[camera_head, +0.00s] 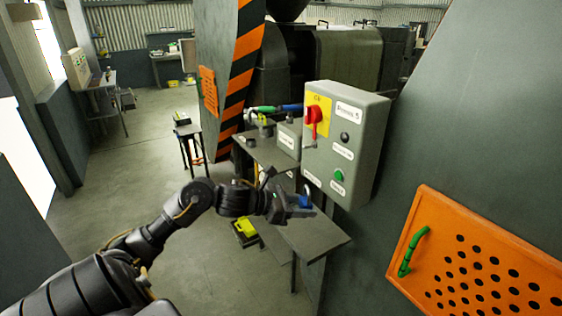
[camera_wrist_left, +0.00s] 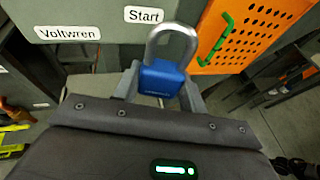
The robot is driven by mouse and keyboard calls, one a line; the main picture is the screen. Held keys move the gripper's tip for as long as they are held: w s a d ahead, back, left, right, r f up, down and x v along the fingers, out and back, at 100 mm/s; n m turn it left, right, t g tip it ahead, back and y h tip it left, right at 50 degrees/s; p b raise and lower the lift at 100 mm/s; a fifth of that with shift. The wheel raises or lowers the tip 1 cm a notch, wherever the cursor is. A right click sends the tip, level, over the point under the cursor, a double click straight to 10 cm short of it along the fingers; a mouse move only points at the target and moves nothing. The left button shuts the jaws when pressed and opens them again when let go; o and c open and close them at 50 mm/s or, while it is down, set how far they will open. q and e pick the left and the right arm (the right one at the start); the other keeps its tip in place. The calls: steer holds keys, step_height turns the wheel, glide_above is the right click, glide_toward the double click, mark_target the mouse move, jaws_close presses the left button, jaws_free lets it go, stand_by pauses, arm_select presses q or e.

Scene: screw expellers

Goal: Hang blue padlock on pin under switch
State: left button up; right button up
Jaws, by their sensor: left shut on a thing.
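The blue padlock (camera_wrist_left: 162,78) is in my left gripper (camera_wrist_left: 162,85), with its grey shackle pointing up in the left wrist view. In the head view the padlock (camera_head: 304,202) shows small and blue at the tip of my left gripper (camera_head: 298,205), below the control box. The red switch (camera_head: 314,117) sits on a yellow plate (camera_head: 319,112) at the upper left of the grey control box (camera_head: 368,140). A small pin (camera_head: 313,145) appears just under the switch, though its detail is too small to tell. The padlock is apart from it. My right gripper is out of view.
A grey table (camera_head: 318,240) stands below the box. An orange perforated panel (camera_head: 470,262) with a green handle (camera_head: 412,252) is at the right. An orange-and-black striped column (camera_head: 240,80) stands behind. Open floor (camera_head: 130,165) lies to the left.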

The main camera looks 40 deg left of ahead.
arm_select(q)
steer(key=w+a+r+n+t+y+p, duration=0.1)
steer(key=w+a+r, duration=0.2)
steer(key=a, duration=0.2)
steer(key=w+a+r+n+t+y+p, duration=0.1)
steer(key=w+a+r+n+y+p, duration=0.1)
steer(key=a, duration=0.3)
steer(key=shift+w+a+r+y, duration=0.15)
steer(key=shift+w+r+y, duration=0.15)
steer(key=shift+w+r, duration=0.5)
steer(key=shift+w+f+b, duration=0.15)
steer(key=shift+w+b, duration=0.15)
steer(key=shift+b, duration=0.05)
steer(key=shift+w, duration=0.15)
stand_by(0.6)
steer(key=shift+w+d, duration=0.25)
steer(key=shift+w, duration=0.1)
steer(key=shift+w+d+b, duration=0.2)
steer(key=shift+w+b, duration=0.3)
steer(key=shift+w, duration=0.2)
steer(key=shift+w, duration=0.15)
stand_by(0.3)
steer(key=shift+w+d+b, duration=0.15)
steer(key=shift+w+b, duration=0.2)
